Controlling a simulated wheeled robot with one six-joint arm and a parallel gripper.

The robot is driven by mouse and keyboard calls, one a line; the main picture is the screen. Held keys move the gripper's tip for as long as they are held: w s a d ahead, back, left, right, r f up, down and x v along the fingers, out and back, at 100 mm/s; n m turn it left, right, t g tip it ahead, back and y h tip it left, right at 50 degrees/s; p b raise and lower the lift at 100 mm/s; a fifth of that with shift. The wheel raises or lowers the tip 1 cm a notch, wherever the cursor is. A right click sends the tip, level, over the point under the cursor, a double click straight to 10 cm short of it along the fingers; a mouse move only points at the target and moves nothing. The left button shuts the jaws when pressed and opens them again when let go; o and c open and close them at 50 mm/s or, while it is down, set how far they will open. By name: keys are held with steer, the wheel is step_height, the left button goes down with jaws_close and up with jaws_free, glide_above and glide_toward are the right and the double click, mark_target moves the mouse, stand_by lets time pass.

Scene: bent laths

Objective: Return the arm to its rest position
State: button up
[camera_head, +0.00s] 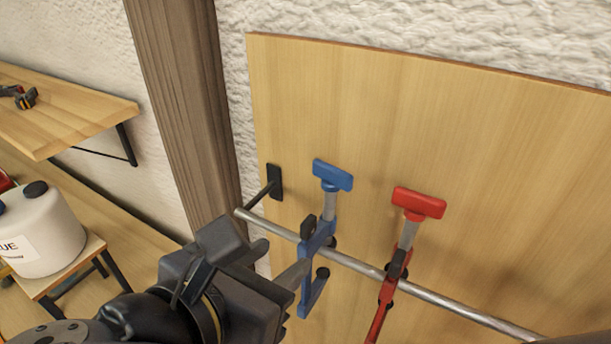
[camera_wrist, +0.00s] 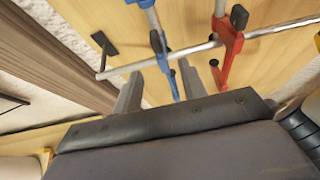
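My gripper (camera_head: 296,272) is in front of the rail at the lower middle of the head view. In the wrist view my gripper (camera_wrist: 160,68) has its two fingers apart, with the lower part of the blue clamp (camera_wrist: 167,62) showing between them. I cannot tell whether a finger touches it. The blue clamp (camera_head: 319,238) hangs on the metal rail. Its lower end is partly close behind my fingers in the head view. A red clamp (camera_head: 389,285) hangs on the rail to its right.
The metal rail (camera_head: 450,301) runs before a wooden board (camera_head: 470,140), held by a black bracket (camera_head: 274,182). A wooden post (camera_head: 180,100) stands left. Further left are a shelf (camera_head: 70,110) and a white glue container (camera_head: 40,235) on a small stand (camera_head: 75,265).

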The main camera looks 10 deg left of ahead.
mark_target(313, 229)
steer(key=p+x, duration=0.1)
steer(key=x, duration=1)
steer(key=shift+d, duration=0.1)
steer(key=shift+r+p, duration=0.5)
steer(key=shift+r, duration=0.3)
steer(key=shift+f, duration=0.1)
